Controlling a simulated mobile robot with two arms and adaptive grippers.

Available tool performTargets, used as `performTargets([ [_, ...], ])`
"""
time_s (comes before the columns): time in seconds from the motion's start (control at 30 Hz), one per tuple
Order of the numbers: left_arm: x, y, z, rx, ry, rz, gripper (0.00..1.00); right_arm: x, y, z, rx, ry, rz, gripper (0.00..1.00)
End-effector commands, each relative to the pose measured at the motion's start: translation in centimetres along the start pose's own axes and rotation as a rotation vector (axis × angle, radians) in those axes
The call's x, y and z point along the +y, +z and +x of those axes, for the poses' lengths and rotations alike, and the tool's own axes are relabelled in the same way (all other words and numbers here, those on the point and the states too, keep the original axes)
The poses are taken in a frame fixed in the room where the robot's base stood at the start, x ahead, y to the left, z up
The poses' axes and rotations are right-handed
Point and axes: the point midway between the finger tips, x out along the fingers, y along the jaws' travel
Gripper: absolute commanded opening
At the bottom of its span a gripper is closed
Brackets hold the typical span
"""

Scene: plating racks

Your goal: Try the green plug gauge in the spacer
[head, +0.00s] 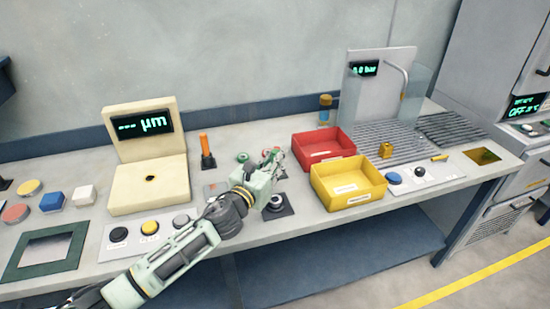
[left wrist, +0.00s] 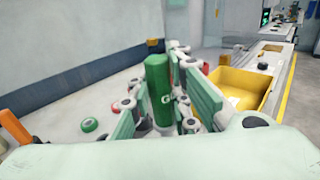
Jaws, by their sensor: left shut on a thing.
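My left gripper (head: 271,160) is shut on the green plug gauge (left wrist: 160,90), an upright green cylinder with pale lettering that shows between the fingers in the left wrist view. In the head view the gauge is mostly hidden by the fingers. A round grey piece with a dark centre, perhaps the spacer (head: 277,202), sits on a dark square pad just in front of the gripper, apart from it. I cannot tell for certain that it is the spacer. My right gripper is not in view.
An orange-handled piece (head: 207,152) stands left of the gripper, near a small green ring (head: 243,157). A red bin (head: 322,144) and a yellow bin (head: 349,200) stand to the right. A cream gauge stand (head: 181,183) is at the left. Buttons line the front edge.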

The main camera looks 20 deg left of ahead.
Motion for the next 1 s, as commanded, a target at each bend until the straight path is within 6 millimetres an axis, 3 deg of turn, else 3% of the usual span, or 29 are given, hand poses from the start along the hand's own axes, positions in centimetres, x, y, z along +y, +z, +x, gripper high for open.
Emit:
performTargets([
  [0.2,0.0,-2.7,0.0,0.000,0.000,0.000,0.00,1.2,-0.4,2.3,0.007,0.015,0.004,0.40],
  [0.5,0.0,-5.5,0.0,-0.001,0.000,0.000,0.00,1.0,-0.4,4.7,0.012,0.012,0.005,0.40],
  [1.0,0.0,-6.8,0.0,-0.001,0.000,0.000,0.00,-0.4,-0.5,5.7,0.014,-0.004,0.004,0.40],
])
